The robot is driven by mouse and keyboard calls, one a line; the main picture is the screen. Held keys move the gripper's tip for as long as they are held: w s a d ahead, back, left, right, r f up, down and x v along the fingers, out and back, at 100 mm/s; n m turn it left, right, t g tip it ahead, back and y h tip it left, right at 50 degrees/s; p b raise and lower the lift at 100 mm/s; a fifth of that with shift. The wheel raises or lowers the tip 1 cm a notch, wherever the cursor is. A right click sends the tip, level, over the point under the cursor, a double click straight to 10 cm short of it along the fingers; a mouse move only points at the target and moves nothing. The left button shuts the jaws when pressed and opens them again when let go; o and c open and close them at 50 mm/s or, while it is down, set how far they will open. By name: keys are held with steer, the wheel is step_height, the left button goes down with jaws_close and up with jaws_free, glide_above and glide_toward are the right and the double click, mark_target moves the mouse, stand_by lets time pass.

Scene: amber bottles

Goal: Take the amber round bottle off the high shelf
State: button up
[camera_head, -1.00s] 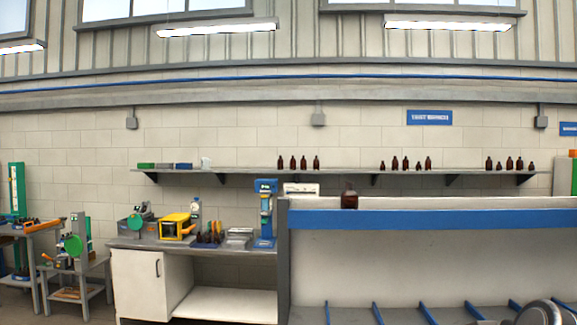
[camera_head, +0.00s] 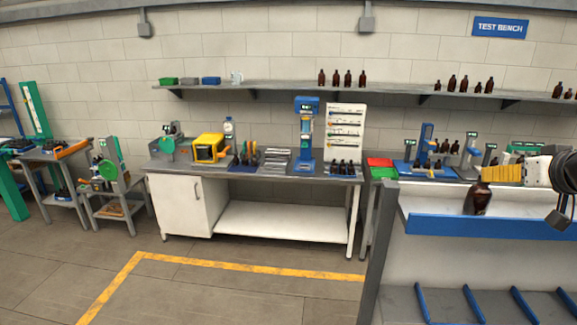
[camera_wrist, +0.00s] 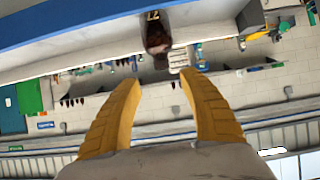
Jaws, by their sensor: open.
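The amber round bottle (camera_head: 478,198) stands upright on the high shelf (camera_head: 490,226), close to its blue front edge at the right of the head view. My gripper (camera_head: 484,174) comes in from the right, with its yellow fingers at the height of the bottle's top. In the wrist view, the bottle (camera_wrist: 157,38) lies beyond the fingertips, roughly in line with the gap between them. My gripper (camera_wrist: 160,82) is open there, with nothing between the fingers. The head view does not show clearly whether a finger touches the bottle.
A wall shelf (camera_head: 250,87) behind carries several small amber bottles. A workbench (camera_head: 260,172) with tools and a blue press (camera_head: 306,135) stands at the back. The shelf's grey side post (camera_head: 378,255) is left of the bottle.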

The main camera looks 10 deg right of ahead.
mark_target(480, 194)
steer(key=p+x, duration=0.1)
steer(key=x, duration=0.6)
steer(key=shift+w+a+f+p, duration=0.1)
steer(key=shift+f+p, duration=0.15)
steer(key=shift+p, duration=0.15)
steer(key=shift+a, duration=0.1)
steer(key=shift+a+r, duration=0.1)
steer(key=shift+r, duration=0.05)
steer(key=shift+c, duration=1.3)
jaws_close()
